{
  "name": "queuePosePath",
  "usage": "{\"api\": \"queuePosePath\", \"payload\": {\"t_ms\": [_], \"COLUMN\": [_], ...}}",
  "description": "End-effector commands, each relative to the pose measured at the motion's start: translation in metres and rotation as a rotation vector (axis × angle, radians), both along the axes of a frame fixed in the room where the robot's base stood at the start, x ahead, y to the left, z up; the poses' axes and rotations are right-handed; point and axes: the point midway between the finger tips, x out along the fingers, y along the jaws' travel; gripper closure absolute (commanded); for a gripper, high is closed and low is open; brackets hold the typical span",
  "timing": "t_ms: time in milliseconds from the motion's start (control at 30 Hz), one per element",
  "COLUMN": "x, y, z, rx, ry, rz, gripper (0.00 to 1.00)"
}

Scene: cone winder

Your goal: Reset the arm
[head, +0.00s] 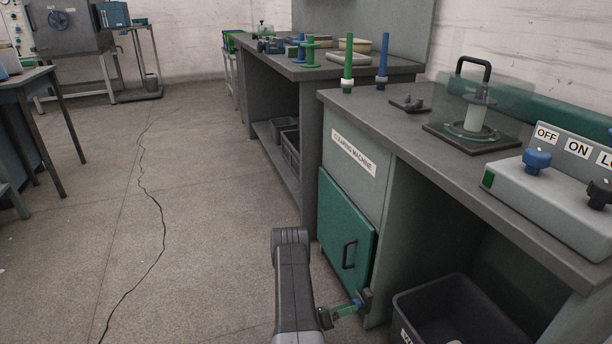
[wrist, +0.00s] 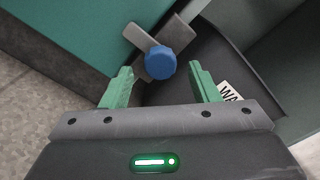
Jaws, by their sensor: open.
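My arm (head: 293,285) reaches in low in the head view, in front of the cleaning machine. My gripper (head: 350,307) is beside the lower right corner of the machine's green door (head: 338,228). In the wrist view my gripper (wrist: 161,84) is open, its two green fingers apart. A round blue knob (wrist: 160,63) on a grey latch-like piece (wrist: 177,42) lies just beyond and between the fingertips. I cannot tell whether a finger touches it. In the head view the knob is small and partly hidden by the fingers.
A dark bin (head: 445,310) stands under the bench, right of my gripper. The grey worktop (head: 400,135) above carries a control box (head: 555,165) and a clear-covered device (head: 474,120). The floor (head: 200,190) to the left is clear.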

Motion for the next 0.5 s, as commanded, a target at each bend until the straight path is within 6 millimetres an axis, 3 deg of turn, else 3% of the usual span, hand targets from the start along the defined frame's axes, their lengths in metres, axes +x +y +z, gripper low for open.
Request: {"api": "queuePosePath", "payload": {"t_ms": [200, 500], "x": [0.008, 0.011], "y": [-0.023, -0.03], "z": [-0.001, 0.0], "rx": [0.0, 0.0], "ry": [0.0, 0.0], "rz": [-0.001, 0.0], "gripper": [0.45, 0.45]}}
